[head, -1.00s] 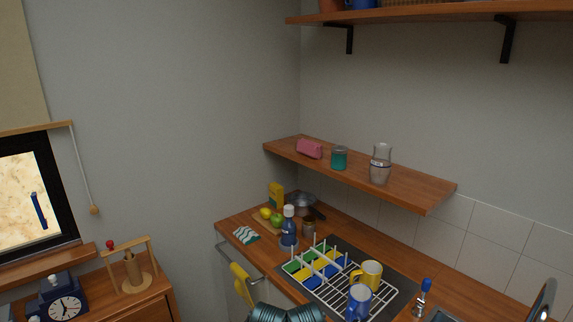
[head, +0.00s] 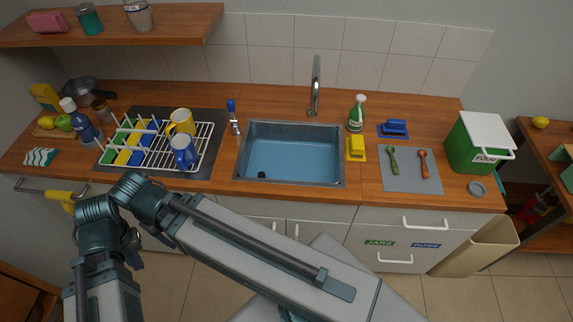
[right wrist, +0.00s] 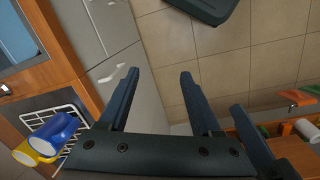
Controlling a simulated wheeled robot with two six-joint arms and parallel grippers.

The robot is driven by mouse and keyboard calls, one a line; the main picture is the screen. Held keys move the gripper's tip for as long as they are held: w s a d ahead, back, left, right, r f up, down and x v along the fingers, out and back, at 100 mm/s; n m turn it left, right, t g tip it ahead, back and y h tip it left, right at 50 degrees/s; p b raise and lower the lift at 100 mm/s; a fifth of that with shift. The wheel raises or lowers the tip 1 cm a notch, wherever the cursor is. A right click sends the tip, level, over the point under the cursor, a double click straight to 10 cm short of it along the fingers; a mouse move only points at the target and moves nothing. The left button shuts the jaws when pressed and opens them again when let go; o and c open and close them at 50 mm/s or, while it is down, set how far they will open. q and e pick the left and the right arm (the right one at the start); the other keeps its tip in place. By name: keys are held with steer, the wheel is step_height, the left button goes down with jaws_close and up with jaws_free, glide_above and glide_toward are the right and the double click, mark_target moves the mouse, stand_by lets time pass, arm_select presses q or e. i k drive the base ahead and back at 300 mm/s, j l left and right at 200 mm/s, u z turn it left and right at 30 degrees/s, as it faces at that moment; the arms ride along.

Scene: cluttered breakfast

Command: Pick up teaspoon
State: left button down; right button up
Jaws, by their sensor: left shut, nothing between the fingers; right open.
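Two spoon-like utensils, a green one (head: 394,161) and an orange-red one (head: 424,165), lie apart on a grey mat (head: 409,184) right of the sink in the head view. I cannot tell which is the teaspoon. My right gripper (right wrist: 158,90) is open in the right wrist view, with nothing between its fingers, above floor and cabinet fronts. It is away from both utensils. My arm crosses the lower head view, but no left fingertips show there.
The sink (head: 290,153) is mid-counter. A rack (head: 200,150) with blue (head: 184,152) and yellow (head: 180,121) mugs stands left. A green bottle (head: 357,113), yellow sponge (head: 356,147), blue brush (head: 394,127) and FOOD bin (head: 478,145) surround the mat.

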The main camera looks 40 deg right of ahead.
mark_target(421, 153)
steer(key=z, duration=2.8)
